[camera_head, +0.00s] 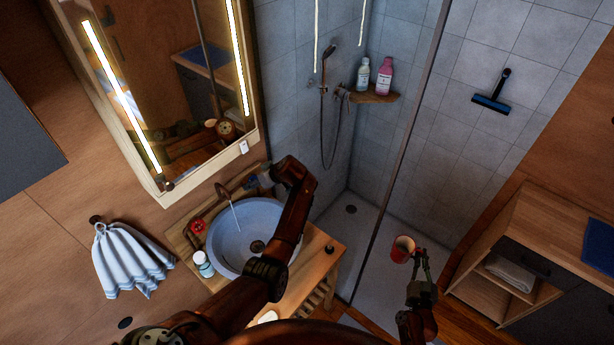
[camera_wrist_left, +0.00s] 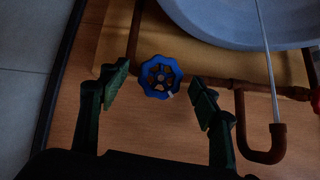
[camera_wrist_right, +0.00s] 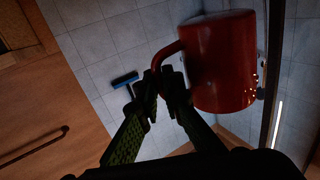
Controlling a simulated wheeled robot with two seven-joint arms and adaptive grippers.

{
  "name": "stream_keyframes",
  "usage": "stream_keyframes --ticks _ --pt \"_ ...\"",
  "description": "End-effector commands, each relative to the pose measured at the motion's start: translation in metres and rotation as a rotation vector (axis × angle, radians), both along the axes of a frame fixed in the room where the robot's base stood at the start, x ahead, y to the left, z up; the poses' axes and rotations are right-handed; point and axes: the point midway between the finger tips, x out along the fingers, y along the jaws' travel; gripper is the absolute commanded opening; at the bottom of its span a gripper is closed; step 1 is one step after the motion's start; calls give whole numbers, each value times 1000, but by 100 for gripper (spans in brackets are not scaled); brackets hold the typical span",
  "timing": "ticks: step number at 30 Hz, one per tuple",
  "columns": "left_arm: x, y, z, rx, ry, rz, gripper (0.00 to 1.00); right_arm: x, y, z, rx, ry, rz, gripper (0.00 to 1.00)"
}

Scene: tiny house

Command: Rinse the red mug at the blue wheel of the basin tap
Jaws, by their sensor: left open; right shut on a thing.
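The red mug (camera_head: 399,252) is at the right of the basin, held up in the air in front of the shower. My right gripper (camera_head: 421,266) is shut on its handle, as the right wrist view shows with the mug (camera_wrist_right: 222,62) beside the fingers (camera_wrist_right: 160,90). The blue wheel (camera_wrist_left: 160,77) of the tap lies between the spread fingers of my left gripper (camera_wrist_left: 160,88), which is open. A thin white stream runs from the tap spout (camera_head: 222,191) into the basin (camera_head: 225,244). My left arm covers part of the basin.
A red wheel (camera_head: 198,227) and a small bottle (camera_head: 204,264) are at the basin's left. A mirror cabinet (camera_head: 158,85) hangs above. A glass edge (camera_head: 398,150) stands between basin and mug. A wooden cabinet (camera_head: 518,225) is at right.

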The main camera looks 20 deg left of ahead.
Motion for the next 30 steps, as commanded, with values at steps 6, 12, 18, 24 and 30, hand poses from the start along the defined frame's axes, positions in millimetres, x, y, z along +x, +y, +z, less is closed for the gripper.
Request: stream_keyframes --ticks 6,12,18,24,30 --pt "1 3 -4 -1 0 0 58 0 -1 2 0 -3 -1 0" --pt "1 3 -4 -1 0 -1 55 0 -1 2 0 -3 -1 0" --pt "2 3 -4 -1 0 -1 41 0 -1 2 0 -3 -1 0" --pt "2 2 -4 -1 0 -1 27 0 -1 2 0 -3 -2 0" --pt "2 2 -4 -1 0 -2 15 0 -1 2 0 -3 -2 0"
